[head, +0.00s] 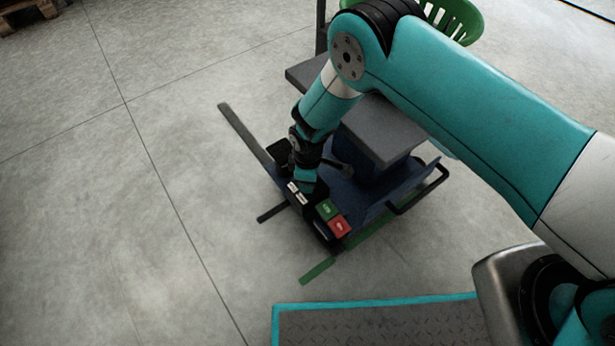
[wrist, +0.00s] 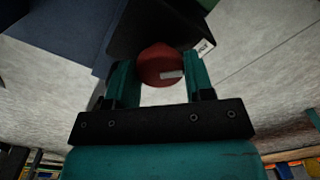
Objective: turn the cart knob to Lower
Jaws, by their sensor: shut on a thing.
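The cart (head: 362,195) is dark blue with a grey top and stands on the concrete floor. Its control panel carries a green button (head: 327,210), a red button (head: 340,226) and small white labels (head: 297,193). In the wrist view a red round knob (wrist: 158,62) with a pale bar mark sits between the fingers. My gripper (wrist: 159,75) is shut on this knob, one finger on each side. In the head view my gripper (head: 303,185) is over the panel and hides the knob. I cannot read the label beside the knob in the wrist view.
A black handle bar (head: 420,190) sticks out at the cart's right side. A green basket (head: 448,15) is behind my arm. A teal-edged metal plate (head: 375,325) lies at the front. A wooden pallet (head: 25,12) is far left. The floor to the left is clear.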

